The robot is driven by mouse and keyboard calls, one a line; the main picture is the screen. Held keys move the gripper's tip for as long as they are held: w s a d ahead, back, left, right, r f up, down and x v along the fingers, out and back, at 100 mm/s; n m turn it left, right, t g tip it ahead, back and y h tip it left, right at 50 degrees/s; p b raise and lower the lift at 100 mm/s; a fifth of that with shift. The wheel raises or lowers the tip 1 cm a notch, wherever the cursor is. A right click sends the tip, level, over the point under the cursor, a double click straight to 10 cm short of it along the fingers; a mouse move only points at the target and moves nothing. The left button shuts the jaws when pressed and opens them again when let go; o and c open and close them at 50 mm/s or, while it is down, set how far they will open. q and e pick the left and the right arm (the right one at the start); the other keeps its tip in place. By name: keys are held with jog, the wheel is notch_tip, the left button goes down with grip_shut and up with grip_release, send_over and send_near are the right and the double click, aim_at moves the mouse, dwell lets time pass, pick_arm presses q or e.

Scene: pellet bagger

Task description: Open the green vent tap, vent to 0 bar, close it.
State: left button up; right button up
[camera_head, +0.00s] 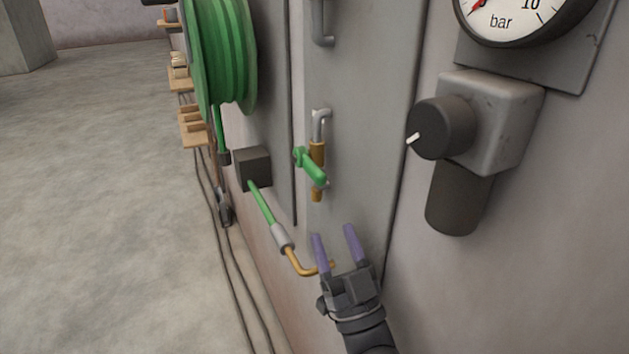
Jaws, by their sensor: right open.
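The green vent tap (312,168) sits on a brass fitting below a grey bent pipe on the wall panel. Its green lever slants down to the right. The pressure gauge (520,15) is at the top right, cut off by the picture edge. "bar" and "10" show on its dial, and part of a red needle points down-left; the reading cannot be told. My right gripper (335,238) is open and empty, below the tap and apart from it, its two purple fingers pointing up. My left gripper is not in view.
A grey regulator with a black knob (442,127) juts out at the right. A green hose reel (222,50) hangs at the upper left. A green hose with a bent brass nozzle (300,265) lies just left of my right gripper. Open floor (90,200) lies at the left.

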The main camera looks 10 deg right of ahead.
aim_at(315, 165)
jog(key=shift+t+y, duration=0.3)
jog(key=shift+y, duration=0.1)
jog(key=x, duration=0.7)
jog(key=s+r+x, duration=0.1)
jog(key=x, duration=0.3)
jog(key=shift+s+d+r, duration=0.1)
jog(key=shift+r, duration=0.05)
grip_shut()
dwell(0.5)
